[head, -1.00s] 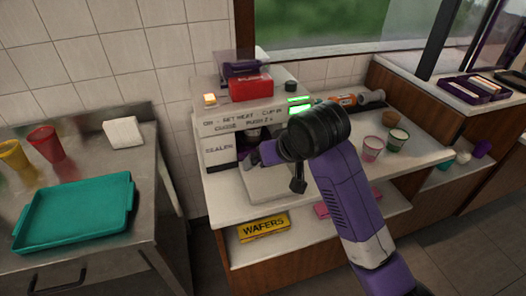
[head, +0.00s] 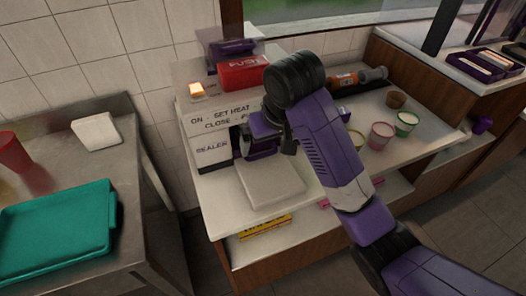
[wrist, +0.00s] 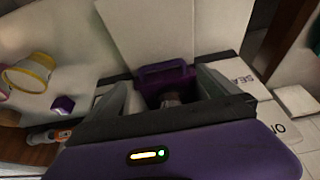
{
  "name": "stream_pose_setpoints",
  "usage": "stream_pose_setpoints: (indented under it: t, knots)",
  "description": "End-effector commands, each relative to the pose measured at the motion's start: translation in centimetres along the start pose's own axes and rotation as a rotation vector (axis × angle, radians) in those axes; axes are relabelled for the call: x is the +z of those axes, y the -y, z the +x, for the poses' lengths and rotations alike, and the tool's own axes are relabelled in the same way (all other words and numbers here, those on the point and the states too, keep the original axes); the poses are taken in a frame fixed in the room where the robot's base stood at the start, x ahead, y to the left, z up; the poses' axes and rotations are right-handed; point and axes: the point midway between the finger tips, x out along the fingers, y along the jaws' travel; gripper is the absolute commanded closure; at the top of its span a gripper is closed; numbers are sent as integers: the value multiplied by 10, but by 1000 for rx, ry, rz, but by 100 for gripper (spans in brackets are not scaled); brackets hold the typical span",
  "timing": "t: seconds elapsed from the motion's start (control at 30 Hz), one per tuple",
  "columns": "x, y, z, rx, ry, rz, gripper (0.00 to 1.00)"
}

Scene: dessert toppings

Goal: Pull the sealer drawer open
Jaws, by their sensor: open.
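The sealer (head: 212,150) is a white box with a "SEALER" label and a red "PUSH" block (head: 243,71) on top. A purple frame-shaped piece, seemingly the drawer's handle, shows at its front in the wrist view (wrist: 165,70). In the head view my arm partly hides this front. A pale square plate (head: 272,182) extends from the sealer over the counter. My gripper (wrist: 168,92) is open, its fingers on either side of the purple piece's near end. I cannot tell whether they touch it. In the head view the fingertips are hidden.
A yellow wafer box (head: 265,226) lies on the shelf below. A teal tray (head: 60,235) and a red cup (head: 14,152) are on the steel table at left.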

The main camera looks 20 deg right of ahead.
Motion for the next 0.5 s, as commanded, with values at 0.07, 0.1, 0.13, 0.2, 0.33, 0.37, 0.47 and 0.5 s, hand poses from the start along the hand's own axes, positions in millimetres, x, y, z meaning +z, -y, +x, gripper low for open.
stream_pose_setpoints:
  t: [0.07, 0.1, 0.13, 0.2, 0.33, 0.37, 0.47, 0.5]
  knots:
    - [2, 0, 14, -1, 0, 0, 0]
    - [2, 1, 18, -1, 1, -1, 0]
    - [1, 0, 21, 0, 3, 0, 0]
    - [1, -1, 32, 0, 3, 0, 0]
    - [0, 0, 48, -1, 1, 0, 0]
    - [0, 0, 52, 0, 2, 0, 0]
    - [0, 0, 58, -1, 0, -1, 0]
    - [0, 0, 60, -1, 0, -1, 0]
